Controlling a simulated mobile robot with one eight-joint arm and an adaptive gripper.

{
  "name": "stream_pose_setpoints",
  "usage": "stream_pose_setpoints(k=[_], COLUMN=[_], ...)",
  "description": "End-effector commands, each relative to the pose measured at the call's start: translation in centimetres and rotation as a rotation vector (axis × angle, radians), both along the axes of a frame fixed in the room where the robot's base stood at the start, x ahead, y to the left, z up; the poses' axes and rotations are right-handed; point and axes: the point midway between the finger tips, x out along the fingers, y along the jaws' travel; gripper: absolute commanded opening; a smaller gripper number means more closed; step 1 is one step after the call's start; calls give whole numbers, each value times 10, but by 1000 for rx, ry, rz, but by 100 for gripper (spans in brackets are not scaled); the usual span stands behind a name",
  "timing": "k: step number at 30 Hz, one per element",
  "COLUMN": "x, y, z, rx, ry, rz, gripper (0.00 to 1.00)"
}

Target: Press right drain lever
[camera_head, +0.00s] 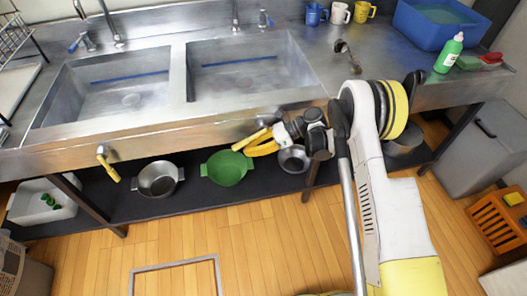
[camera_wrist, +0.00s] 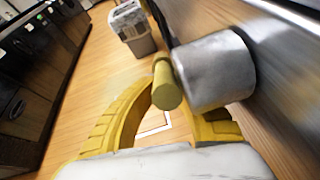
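The right drain lever (camera_head: 250,139) is under the front edge of the right basin, its yellow handle pointing left and down. In the wrist view its yellow round handle (camera_wrist: 166,86) joins a thick grey metal cylinder (camera_wrist: 215,72). My gripper (camera_head: 257,147) is right at the lever. Its yellow fingers (camera_wrist: 168,100) curve up on both sides of the handle in the picture. The handle and cylinder hide part of the right finger and the tips, so contact and closure are unclear. The left drain lever (camera_head: 109,166) hangs down under the left basin.
The steel sink counter (camera_head: 180,130) has two empty basins. Below, a shelf (camera_head: 150,204) holds a steel pot (camera_head: 158,180), a green pot (camera_head: 227,168) and a small metal pan (camera_head: 294,159). A grey bin (camera_head: 480,150) and orange crate (camera_head: 497,222) stand right. Wooden floor in front is mostly clear.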

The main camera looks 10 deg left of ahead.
Motion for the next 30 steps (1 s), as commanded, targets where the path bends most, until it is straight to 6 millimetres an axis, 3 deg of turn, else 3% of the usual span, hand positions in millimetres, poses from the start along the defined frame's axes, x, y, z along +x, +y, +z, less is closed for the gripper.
stream_pose_setpoints(k=[12, 30], x=[-4, -5], y=[13, 15], z=[15, 19], rx=[220, 265], ry=[72, 87], rz=[0, 0], gripper=[0, 0])
